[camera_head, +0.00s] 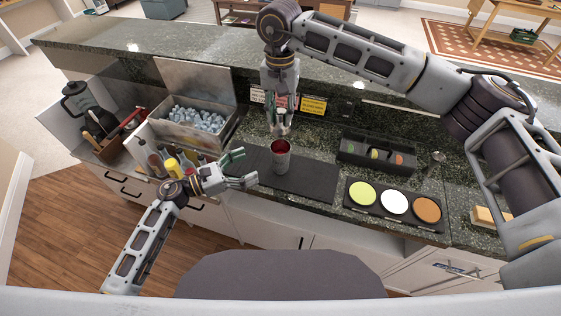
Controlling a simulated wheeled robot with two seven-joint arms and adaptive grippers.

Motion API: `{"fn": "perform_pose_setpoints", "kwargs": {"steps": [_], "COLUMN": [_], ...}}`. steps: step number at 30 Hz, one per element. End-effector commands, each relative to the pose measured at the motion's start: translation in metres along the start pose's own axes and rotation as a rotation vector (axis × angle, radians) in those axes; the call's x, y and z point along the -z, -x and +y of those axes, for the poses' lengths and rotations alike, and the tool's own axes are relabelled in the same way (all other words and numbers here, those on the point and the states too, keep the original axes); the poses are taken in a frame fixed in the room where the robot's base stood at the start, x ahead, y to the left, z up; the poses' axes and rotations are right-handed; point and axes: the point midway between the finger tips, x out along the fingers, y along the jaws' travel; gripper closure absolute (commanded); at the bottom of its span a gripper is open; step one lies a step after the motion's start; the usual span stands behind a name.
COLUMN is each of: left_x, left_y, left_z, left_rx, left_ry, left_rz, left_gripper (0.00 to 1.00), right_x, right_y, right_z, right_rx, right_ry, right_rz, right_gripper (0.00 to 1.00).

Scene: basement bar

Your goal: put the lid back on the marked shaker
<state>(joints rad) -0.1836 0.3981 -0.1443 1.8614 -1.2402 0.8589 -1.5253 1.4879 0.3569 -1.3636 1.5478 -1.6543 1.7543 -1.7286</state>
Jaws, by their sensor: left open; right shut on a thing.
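The shaker (281,163) is a metal cup with a dark red inside showing at its open top. It stands upright on the black bar mat (315,182). My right gripper (280,127) points down above and slightly behind the shaker, shut on a small silvery piece (281,131) that looks like the lid. The fingers partly hide this piece, and it is apart from the shaker's rim in the picture. My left gripper (246,168) is open and empty, just left of the shaker, with its fingers pointing toward it.
An ice bin (190,125) and several bottles (172,163) stand at left. A black garnish box (376,155) and a tray with green, white and orange discs (394,204) lie at right. Small signs (313,106) stand behind the mat.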

Motion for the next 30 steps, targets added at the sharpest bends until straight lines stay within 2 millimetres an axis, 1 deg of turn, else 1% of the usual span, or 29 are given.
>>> {"fn": "perform_pose_setpoints", "kwargs": {"steps": [11,17,23,30], "left_x": [0.0,0.0,0.0,0.0], "left_y": [0.0,-0.006,-0.023,-0.051], "left_z": [0.0,0.0,0.0,0.0], "left_rx": [0.001,0.0,0.001,0.0], "left_ry": [-0.002,-0.002,-0.002,-0.001], "left_rz": [0.001,0.001,-0.001,-0.002], "left_gripper": [0.18,0.18,0.18,0.18], "right_x": [0.0,0.0,0.0,0.0], "right_y": [0.0,0.0,0.0,0.0], "right_z": [0.0,0.0,0.0,0.0], "right_rx": [0.0,0.0,0.0,0.0], "right_ry": [0.0,0.0,0.0,0.0], "right_rz": [0.0,0.0,0.0,0.0], "right_gripper": [0.93,0.93,0.93,0.93]}}
